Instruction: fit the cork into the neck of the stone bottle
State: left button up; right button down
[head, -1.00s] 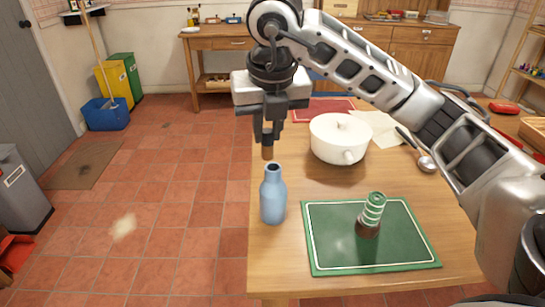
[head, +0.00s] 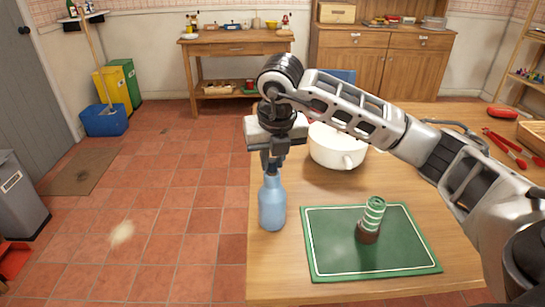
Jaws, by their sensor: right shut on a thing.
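The blue stone bottle (head: 272,207) stands upright near the left edge of the wooden table. My right gripper (head: 271,166) points straight down directly above the bottle, with its fingertips at the bottle's mouth. It is shut on the cork, which the fingers and the bottle's top now hide almost fully. I cannot tell how far the cork sits inside the neck. My left gripper is not in view.
A green mat (head: 325,262) with a green-and-white striped, brown-ended object (head: 372,220) lies right of the bottle. A white pot (head: 335,150) stands behind, partly covered by my right arm. Red tongs (head: 505,148) lie at the right.

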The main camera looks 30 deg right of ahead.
jog(key=shift+f, duration=0.1)
jog(key=c, duration=1.3)
grip_release()
jog(key=shift+r, duration=0.6)
pick_arm(q)
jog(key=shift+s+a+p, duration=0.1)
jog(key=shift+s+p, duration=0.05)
jog(key=shift+p, duration=0.45)
pick_arm(e)
jog(key=v, duration=1.1)
jog(key=shift+s+a, duration=0.1)
